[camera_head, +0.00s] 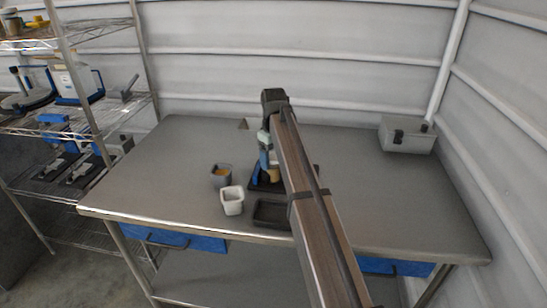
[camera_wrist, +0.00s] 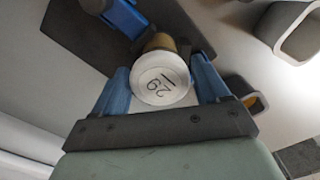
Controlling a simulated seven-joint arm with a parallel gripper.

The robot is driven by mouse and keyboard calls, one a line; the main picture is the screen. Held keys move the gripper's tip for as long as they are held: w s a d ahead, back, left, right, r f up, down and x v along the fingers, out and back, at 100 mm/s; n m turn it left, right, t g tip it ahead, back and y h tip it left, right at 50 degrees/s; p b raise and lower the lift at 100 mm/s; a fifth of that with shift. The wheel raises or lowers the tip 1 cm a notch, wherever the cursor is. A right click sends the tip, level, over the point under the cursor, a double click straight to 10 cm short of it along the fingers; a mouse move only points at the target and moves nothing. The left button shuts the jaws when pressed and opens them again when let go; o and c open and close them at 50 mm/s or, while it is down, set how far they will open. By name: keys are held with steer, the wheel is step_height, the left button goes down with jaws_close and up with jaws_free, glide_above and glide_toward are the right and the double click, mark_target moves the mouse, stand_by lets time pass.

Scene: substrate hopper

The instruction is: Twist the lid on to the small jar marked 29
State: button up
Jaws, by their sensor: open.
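In the wrist view a round white disc marked 29 (camera_wrist: 162,82), apparently the small jar's lid, faces the camera between my gripper's fingers. A tan cylindrical side (camera_wrist: 160,42) shows just behind it, apparently the jar's body. Whether the lid is seated or only resting on the jar cannot be told. My gripper (camera_wrist: 160,68) is open, with one blue finger on each side of the disc. Contact between fingers and disc is not clear. In the head view my arm hides most of this spot; a small tan patch (camera_head: 273,158) shows beside the arm.
A white square cup (camera_head: 232,206), a dark cup with orange contents (camera_head: 221,182) and a black tray (camera_head: 270,224) stand near. A grey case (camera_head: 405,142) sits back right. The table's left side is clear.

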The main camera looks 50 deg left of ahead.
steer(key=n, duration=1.2)
steer(key=shift+n, duration=0.3)
steer(key=shift+c, duration=0.2)
steer(key=c, duration=0.6)
steer(key=shift+o, duration=0.2)
